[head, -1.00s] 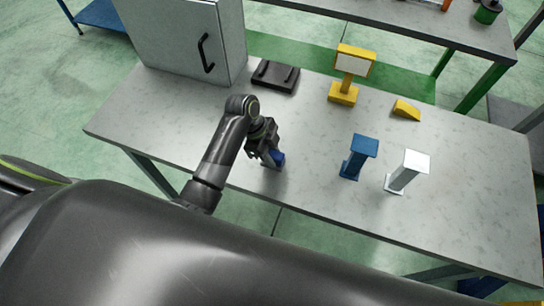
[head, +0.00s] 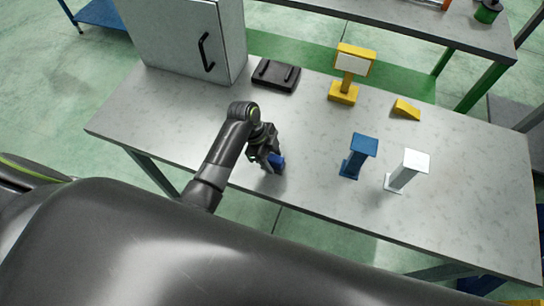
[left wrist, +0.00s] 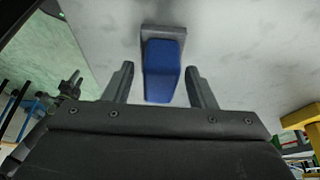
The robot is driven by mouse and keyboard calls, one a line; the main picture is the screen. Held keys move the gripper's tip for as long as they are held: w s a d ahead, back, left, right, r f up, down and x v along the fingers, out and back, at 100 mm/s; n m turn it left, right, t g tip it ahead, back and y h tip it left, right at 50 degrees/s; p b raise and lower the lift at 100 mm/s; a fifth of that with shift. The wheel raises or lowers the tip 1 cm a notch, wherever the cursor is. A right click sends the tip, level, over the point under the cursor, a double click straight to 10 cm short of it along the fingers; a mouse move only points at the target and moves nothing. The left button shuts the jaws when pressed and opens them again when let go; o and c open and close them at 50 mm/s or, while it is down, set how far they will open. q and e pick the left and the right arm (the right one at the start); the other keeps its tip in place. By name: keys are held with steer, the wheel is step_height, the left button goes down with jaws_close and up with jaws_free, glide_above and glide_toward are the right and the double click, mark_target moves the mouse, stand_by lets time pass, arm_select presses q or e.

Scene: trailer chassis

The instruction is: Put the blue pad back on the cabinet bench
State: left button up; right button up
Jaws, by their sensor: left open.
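The blue pad (left wrist: 163,70) lies between the two fingers of my left gripper (left wrist: 159,82) in the left wrist view, with a gap on each side. A grey end piece (left wrist: 166,32) shows at its far end. The gripper hides the rest. The left gripper is open and not closed on the pad.
A grey cabinet (head: 185,40) with a black handle stands at the back left, with a black tray (head: 275,75) beside it. A yellow stand (head: 345,85), yellow wedge (head: 407,109), blue post (head: 357,155) and white post (head: 407,170) stand to the right.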

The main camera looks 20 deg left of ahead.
arm_select(q)
steer(key=shift+r, duration=0.1)
steer(key=b+v, duration=0.2)
steer(key=v, duration=1)
